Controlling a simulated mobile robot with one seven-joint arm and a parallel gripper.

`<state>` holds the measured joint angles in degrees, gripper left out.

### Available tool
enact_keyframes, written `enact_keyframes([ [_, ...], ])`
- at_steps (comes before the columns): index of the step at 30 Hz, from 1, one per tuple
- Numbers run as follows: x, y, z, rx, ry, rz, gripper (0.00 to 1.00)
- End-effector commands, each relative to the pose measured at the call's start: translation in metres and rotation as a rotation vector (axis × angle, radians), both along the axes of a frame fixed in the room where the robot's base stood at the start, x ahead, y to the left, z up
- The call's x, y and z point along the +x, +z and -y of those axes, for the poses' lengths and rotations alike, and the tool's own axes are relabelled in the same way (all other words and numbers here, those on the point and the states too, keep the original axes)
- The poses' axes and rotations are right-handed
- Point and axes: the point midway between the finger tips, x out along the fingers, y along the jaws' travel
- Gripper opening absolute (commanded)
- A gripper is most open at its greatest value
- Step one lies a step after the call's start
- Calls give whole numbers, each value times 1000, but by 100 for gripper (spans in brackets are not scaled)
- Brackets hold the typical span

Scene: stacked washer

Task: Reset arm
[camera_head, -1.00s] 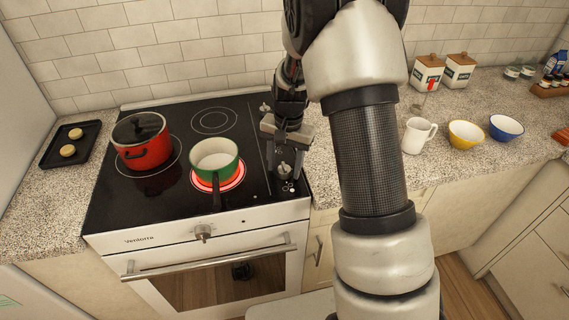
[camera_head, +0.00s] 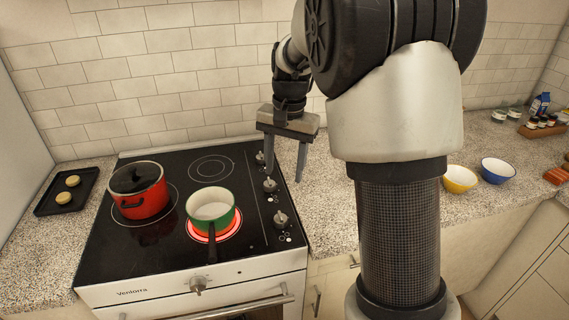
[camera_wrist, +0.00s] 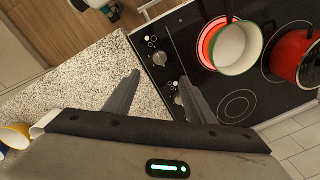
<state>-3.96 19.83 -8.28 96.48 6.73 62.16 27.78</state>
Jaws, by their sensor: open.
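My gripper (camera_head: 285,165) hangs above the right edge of the black stove top (camera_head: 120,245), over its row of knobs (camera_head: 270,185). Its two fingers are apart and point down, with nothing between them. In the wrist view, my gripper (camera_wrist: 160,98) shows its open fingers over the strip between the speckled counter (camera_wrist: 85,80) and the stove knobs. The fingers appear clear of the knobs.
A green pot (camera_head: 212,212) with white inside stands on a glowing red burner. A red lidded pot (camera_head: 140,192) is to its left. A tray with two round items (camera_head: 66,190) lies far left. Yellow (camera_head: 459,179) and blue (camera_head: 497,170) bowls stand right.

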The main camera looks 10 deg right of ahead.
Motion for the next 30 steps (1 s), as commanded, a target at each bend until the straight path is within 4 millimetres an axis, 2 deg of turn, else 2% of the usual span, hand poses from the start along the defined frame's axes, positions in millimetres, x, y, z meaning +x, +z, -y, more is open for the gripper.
enact_keyframes([
  [12,-1,6,0,0,1,2,50],
  [14,-4,12,0,1,7,11,50],
  [17,-19,35,-1,2,43,45,50],
  [20,-49,69,-2,-2,113,107,50],
  [24,-107,112,-6,-28,241,211,50],
  [27,-148,131,-8,-63,336,286,50],
  [30,-185,140,-10,-107,423,351,50],
])
